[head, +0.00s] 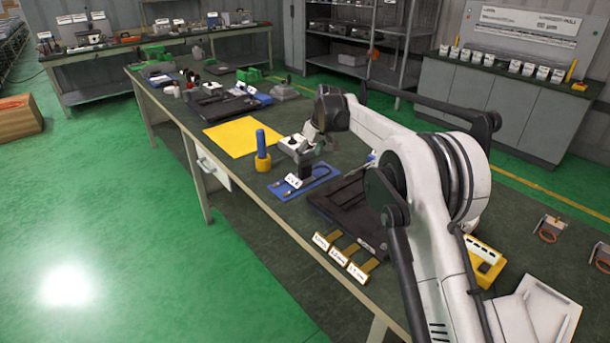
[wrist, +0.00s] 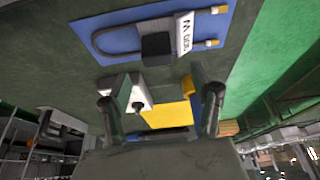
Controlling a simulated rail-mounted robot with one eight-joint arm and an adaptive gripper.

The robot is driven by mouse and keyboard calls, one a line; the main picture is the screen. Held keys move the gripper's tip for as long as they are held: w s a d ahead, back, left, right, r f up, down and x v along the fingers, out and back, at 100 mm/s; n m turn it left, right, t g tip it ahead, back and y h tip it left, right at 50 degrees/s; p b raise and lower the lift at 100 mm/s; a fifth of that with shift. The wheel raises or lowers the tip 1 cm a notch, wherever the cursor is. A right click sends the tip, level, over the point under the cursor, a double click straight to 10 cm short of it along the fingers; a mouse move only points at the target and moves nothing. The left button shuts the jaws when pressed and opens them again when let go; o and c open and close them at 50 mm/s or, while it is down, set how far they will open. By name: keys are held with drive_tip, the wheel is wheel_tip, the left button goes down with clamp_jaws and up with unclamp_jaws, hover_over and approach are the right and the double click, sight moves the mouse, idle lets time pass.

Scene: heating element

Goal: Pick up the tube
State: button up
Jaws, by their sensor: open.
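The tube, a dark U-shaped element with brass-coloured ends, lies on a blue mat (head: 330,171) on the bench. It also shows in the wrist view (wrist: 97,42), with its bend to the left and its ends to the right. A black block (wrist: 157,46) and a white label (wrist: 185,33) stand at the tube and cover part of it. My gripper (wrist: 159,98) is open, its two fingers spread with nothing held between them. The tube is apart from the fingers, beyond them at the top of the wrist view. In the head view the fingertips are hard to make out.
A white-topped device (head: 296,146) stands close to my gripper. A blue cylinder on a yellow base (head: 262,158) stands to its left. A yellow sheet (head: 240,137) lies behind. A black tray (head: 345,210) and several brass labelled pieces lie in front.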

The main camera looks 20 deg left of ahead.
sight(306, 165)
drive_tip(key=shift+d+x, duration=0.1)
drive_tip(key=shift+x, duration=1.65)
drive_tip(key=shift+d+x, duration=0.15)
drive_tip(key=shift+x, duration=1.6)
drive_tip(key=shift+w, duration=0.1)
drive_tip(key=shift+c, duration=0.5)
drive_tip(key=c, duration=1.3)
drive_tip(key=shift+c, duration=0.2)
